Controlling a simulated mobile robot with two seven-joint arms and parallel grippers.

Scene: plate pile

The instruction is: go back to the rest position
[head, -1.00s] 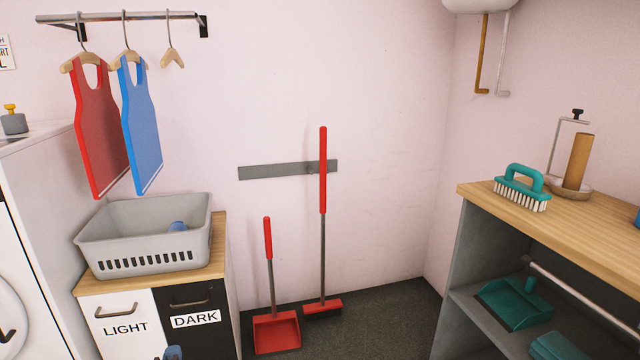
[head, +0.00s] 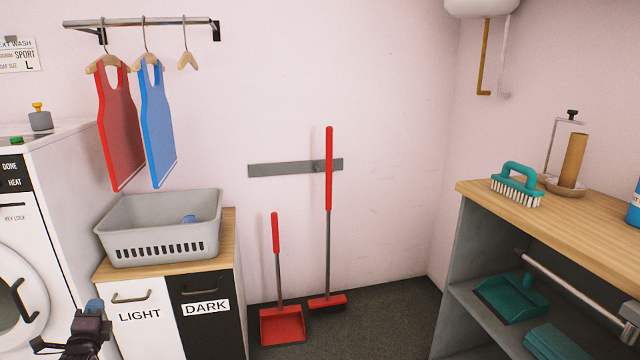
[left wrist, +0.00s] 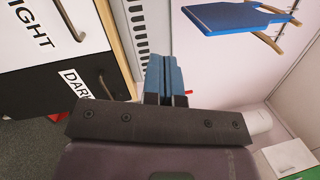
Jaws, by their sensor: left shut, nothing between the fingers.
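My left gripper (head: 94,305) shows at the lower left of the head view, in front of the white washing machine and left of the LIGHT drawer front. Its blue fingers are shut together with nothing between them, and they also show in the left wrist view (left wrist: 165,75). My right gripper is not in view.
The grey basket (head: 160,245) sits on the wood-topped cabinet (head: 225,245) with LIGHT and DARK fronts. Red and blue tops hang above it. A red dustpan (head: 282,325) and broom (head: 328,220) stand by the wall. A shelf unit (head: 590,225) stands right; dark floor lies between.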

